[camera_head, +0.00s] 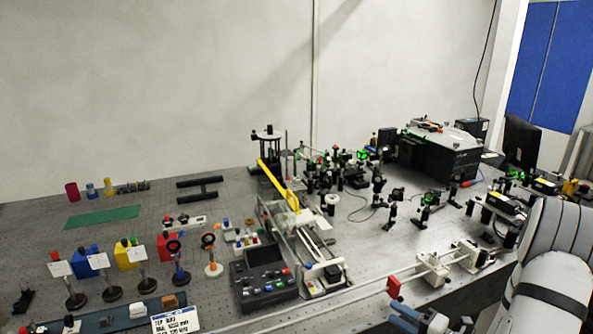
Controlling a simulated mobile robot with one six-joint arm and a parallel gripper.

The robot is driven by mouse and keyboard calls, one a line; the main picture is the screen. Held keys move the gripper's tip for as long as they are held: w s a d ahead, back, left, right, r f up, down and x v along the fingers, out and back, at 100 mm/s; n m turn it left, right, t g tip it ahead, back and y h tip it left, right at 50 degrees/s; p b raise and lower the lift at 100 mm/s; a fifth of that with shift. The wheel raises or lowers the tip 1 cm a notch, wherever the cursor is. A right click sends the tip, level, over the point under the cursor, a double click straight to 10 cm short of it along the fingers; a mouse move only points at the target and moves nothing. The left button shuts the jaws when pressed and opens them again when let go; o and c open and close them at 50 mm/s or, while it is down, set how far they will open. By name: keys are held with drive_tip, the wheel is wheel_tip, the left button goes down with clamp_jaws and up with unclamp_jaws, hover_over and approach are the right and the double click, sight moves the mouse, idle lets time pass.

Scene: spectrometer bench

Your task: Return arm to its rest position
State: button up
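My white arm shows at the lower right, with a large rounded link and a dark band. A smaller blue-grey and white part of my arm shows at the bottom edge, left of that link. It is cut off by the frame. The arm is at the front right of the optical bench (215,272).
A black control box (262,277) and a rail assembly with a yellow bar (277,186) stand mid-bench. Several optics mounts and a large black instrument (440,152) fill the right. Coloured blocks, posts and a green mat (102,217) are left.

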drive_tip(key=s+a+r+n+g+h, duration=0.1)
drive_tip(key=s+a+r+n+g, duration=0.3)
drive_tip(key=s+a+n+g, duration=0.55)
drive_tip(key=s+a+r+n+g, duration=0.2)
drive_tip(key=a+r+n+g, duration=0.3)
drive_tip(key=n, duration=1)
drive_tip(key=s+d+r+n+t+h, duration=0.1)
drive_tip(key=n+h, duration=0.4)
drive_tip(key=n, duration=0.5)
drive_tip(key=s+d+r+n+t+h, duration=0.1)
drive_tip(key=s+r+n+t+h, duration=0.2)
drive_tip(key=n, duration=0.7)
wheel_tip(320, 180, up, 3)
drive_tip(key=shift+s+d+r+n+h, duration=0.1)
drive_tip(key=shift+s+d+n+h, duration=0.2)
drive_tip(key=shift+s+h, duration=0.9)
drive_tip(key=shift+s+t, duration=0.1)
drive_tip(key=shift+t, duration=0.15)
